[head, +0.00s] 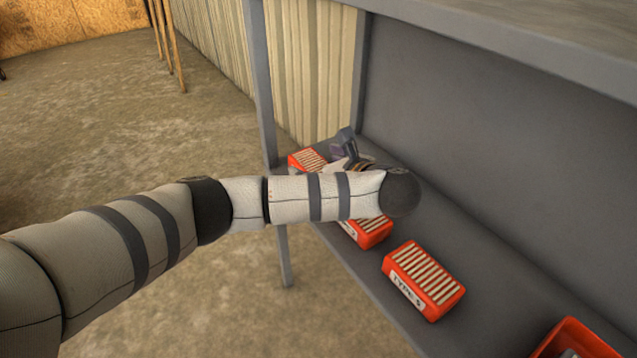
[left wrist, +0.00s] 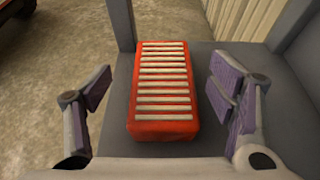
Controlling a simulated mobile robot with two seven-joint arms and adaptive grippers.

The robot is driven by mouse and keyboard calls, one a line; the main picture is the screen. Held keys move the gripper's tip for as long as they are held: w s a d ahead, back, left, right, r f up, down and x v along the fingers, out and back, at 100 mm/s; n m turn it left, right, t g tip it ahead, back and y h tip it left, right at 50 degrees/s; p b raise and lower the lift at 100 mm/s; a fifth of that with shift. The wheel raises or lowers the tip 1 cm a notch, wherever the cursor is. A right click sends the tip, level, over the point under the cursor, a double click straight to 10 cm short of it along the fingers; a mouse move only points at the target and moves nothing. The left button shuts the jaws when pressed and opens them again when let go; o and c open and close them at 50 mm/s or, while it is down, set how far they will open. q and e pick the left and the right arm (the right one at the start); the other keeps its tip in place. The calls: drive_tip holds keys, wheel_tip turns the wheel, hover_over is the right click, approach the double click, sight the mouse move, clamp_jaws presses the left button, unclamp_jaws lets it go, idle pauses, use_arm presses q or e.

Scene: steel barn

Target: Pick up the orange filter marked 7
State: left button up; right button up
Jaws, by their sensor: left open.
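An orange filter (left wrist: 162,92) with pale pleats lies on the grey shelf in the left wrist view, between the spread fingers of my left gripper (left wrist: 166,98). There is a gap on each side. No marking shows on it there. In the head view, my left gripper (head: 344,152) is at the far end of the shelf beside the far orange filter (head: 306,159), partly hidden by my arm. A second orange filter (head: 372,236) is half hidden under my arm, its label mostly covered. A third orange filter (head: 427,276) has a label that seems to read TYPE 3. I cannot read a 7.
The grey shelf (head: 383,306) has a back wall, an upper board (head: 520,40) above it and a post (head: 262,80) at its far corner. An orange open-topped bin (head: 570,338) stands at the lower right. Bare floor lies left of the shelf.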

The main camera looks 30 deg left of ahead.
sight(306, 156)
use_arm(q)
drive_tip(key=shift+w+a+f, duration=0.15)
drive_tip(key=shift+a+f, duration=0.15)
drive_tip(key=x, duration=0.3)
drive_tip(key=b+x, duration=0.1)
drive_tip(key=x, duration=0.1)
drive_tip(key=shift+w+a+r, duration=0.15)
drive_tip(key=shift+w+r, duration=0.05)
drive_tip(key=shift+r, duration=0.2)
drive_tip(key=c, duration=1.3)
